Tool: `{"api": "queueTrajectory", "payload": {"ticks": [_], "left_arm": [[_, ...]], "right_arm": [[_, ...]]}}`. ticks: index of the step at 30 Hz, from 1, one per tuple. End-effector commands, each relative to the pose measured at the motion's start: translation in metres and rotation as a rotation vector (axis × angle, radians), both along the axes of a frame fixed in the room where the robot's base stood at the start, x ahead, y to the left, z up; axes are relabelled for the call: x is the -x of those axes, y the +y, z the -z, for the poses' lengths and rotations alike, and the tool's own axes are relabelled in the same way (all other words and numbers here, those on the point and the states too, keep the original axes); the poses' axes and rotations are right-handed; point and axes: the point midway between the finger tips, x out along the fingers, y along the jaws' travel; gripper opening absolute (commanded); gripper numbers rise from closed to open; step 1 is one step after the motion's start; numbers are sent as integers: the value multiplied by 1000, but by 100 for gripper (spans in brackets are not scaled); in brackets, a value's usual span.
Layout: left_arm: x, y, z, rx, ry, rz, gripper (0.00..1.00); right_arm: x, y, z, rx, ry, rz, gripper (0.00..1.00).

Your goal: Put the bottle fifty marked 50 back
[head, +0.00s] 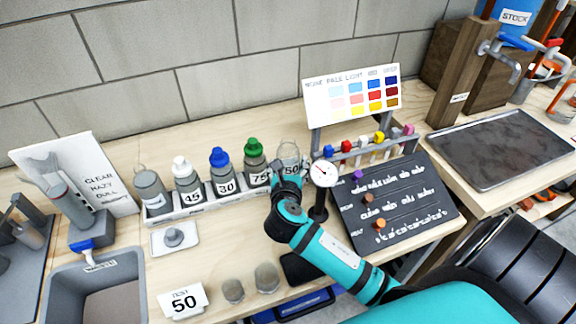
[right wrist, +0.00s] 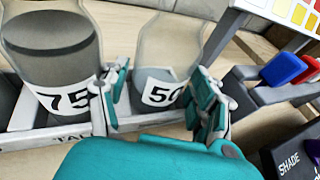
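The bottle marked 50 (head: 290,152) is clear, with grey contents low inside and no cap showing. It appears upright at the right end of the white bottle rack (head: 190,211), beside the green-capped bottle marked 75 (head: 255,163). My right gripper (head: 288,184) is at the near side of bottle 50. In the right wrist view, its fingers (right wrist: 160,100) are spread, with bottle 50 (right wrist: 162,62) showing between and beyond them. My left gripper is not in view.
A round dial gauge (head: 324,174) stands close to the right of my gripper. A dark board (head: 397,205) with coloured pegs lies beyond it. A grey basin (head: 100,265) is at left.

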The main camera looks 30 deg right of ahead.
Motion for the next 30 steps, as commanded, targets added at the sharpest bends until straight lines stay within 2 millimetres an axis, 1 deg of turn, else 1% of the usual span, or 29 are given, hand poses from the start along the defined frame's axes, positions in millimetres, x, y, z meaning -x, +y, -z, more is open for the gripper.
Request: {"api": "queueTrajectory", "payload": {"ticks": [3, 5, 8, 15, 21, 25, 30], "left_arm": [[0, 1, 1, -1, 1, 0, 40], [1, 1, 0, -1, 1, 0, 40], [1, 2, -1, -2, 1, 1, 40], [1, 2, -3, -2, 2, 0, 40], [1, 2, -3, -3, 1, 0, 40], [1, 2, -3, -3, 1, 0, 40], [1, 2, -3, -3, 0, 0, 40]], "right_arm": [[0, 1, -3, -1, -2, -1, 65], [5, 5, -5, -2, 0, -3, 65], [17, 14, -9, -4, 0, -3, 65], [58, 43, -24, -5, 0, -4, 65], [83, 61, -34, -2, 1, -2, 65], [91, 66, -38, -2, -1, 0, 65], [93, 68, -39, -1, -1, 0, 65]]}}
